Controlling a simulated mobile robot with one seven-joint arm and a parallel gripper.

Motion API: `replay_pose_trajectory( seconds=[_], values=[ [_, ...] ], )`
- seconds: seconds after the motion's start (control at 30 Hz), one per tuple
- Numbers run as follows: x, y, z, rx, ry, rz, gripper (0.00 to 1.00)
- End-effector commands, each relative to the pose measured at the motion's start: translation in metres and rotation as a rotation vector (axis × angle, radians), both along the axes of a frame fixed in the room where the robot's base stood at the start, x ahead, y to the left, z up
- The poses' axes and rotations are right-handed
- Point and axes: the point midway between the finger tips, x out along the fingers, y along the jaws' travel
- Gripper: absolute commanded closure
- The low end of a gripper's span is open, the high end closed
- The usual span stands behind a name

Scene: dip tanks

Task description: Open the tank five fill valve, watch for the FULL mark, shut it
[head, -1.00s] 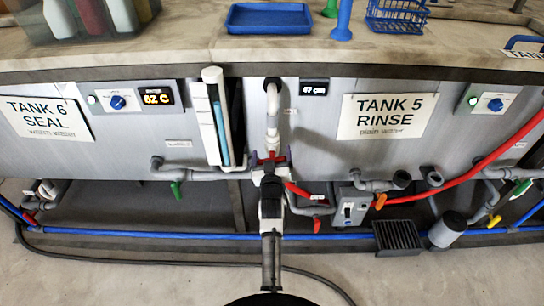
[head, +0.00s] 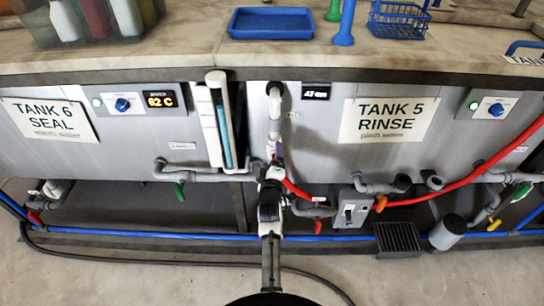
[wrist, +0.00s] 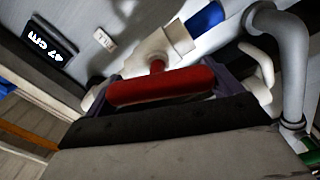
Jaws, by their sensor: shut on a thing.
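The tank five fill valve has a red handle (wrist: 160,88), seen close in the wrist view between my jaws. Its white body (wrist: 160,48) and blue pipe are just beyond. My gripper (wrist: 172,98) is shut on the red handle; in the head view my gripper (head: 272,172) is at the foot of the white fill pipe (head: 274,105) and hides most of the valve. The TANK 5 RINSE sign (head: 388,120) is to the right. A white sight tube (head: 218,120) with a blue column stands left of the pipe. No FULL mark is readable. The level display (wrist: 50,43) reads 47 cm in the wrist view.
A red hose (head: 480,170) and a grey switch box (head: 353,208) lie right of my gripper. Grey pipes with green, red and orange handles run below the tanks. A blue tray (head: 270,22) is on the ledge above. Floor in front is mostly clear.

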Motion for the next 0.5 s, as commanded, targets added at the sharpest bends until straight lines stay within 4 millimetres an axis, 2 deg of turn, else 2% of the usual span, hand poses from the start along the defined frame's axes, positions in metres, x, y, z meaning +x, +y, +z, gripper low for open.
replay_pose_trajectory(
  seconds=[0.03,0.3,0.5],
  values=[
    [0.0010,-0.0004,0.0043,-0.042,-0.003,-0.001,0.32],
    [0.0011,0.0000,0.0017,-0.253,-0.004,-0.001,0.32],
    [0.0012,0.0001,0.0004,-0.355,-0.005,-0.002,0.32]
  ],
)
